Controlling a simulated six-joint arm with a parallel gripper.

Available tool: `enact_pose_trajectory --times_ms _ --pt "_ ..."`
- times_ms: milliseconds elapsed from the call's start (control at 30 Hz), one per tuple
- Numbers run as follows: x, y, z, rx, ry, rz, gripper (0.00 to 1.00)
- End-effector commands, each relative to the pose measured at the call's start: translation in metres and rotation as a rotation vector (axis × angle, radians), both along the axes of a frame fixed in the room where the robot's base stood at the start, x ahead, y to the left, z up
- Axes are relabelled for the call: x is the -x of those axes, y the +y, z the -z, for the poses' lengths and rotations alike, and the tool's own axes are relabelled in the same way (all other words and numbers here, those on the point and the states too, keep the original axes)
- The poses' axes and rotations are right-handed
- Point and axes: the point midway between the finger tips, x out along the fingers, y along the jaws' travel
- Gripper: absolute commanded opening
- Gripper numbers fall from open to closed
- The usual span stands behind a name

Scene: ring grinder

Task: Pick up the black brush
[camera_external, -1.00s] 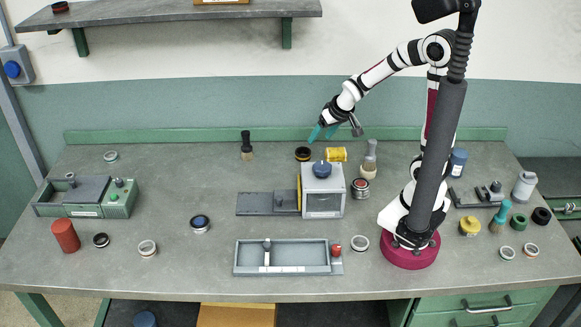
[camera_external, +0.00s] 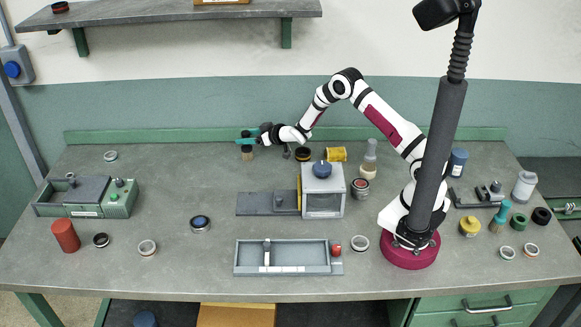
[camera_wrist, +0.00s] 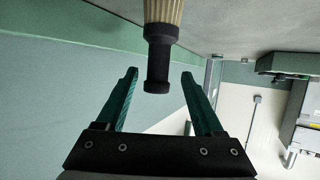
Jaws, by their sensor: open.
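The black brush (camera_external: 247,153) stands upright at the back of the grey bench, its pale bristles down. In the wrist view its black handle (camera_wrist: 158,62) shows between and a little beyond my two teal fingers, with the pale bristle part above it in the picture. My gripper (camera_external: 246,137) reaches level from the right and is at the brush's upper part, hiding the top of the handle in the external view. In the wrist view my gripper (camera_wrist: 160,78) is open, with a gap on each side of the handle.
A black ring (camera_external: 303,154) and a yellow container (camera_external: 336,154) lie right of the brush. A grey-handled brush (camera_external: 370,157) stands further right. The grinder box (camera_external: 323,197) is in front. A green rail (camera_external: 180,136) runs along the back.

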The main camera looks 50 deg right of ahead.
Motion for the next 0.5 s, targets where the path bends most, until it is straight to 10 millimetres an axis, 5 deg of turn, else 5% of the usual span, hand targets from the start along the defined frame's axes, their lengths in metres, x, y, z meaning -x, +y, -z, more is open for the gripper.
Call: enact_pose_trajectory --times_ms 200,500 --pt "-0.036 0.005 0.019 0.001 0.000 -0.001 0.69" --pt "-0.042 0.006 0.021 0.001 0.002 -0.001 0.66"
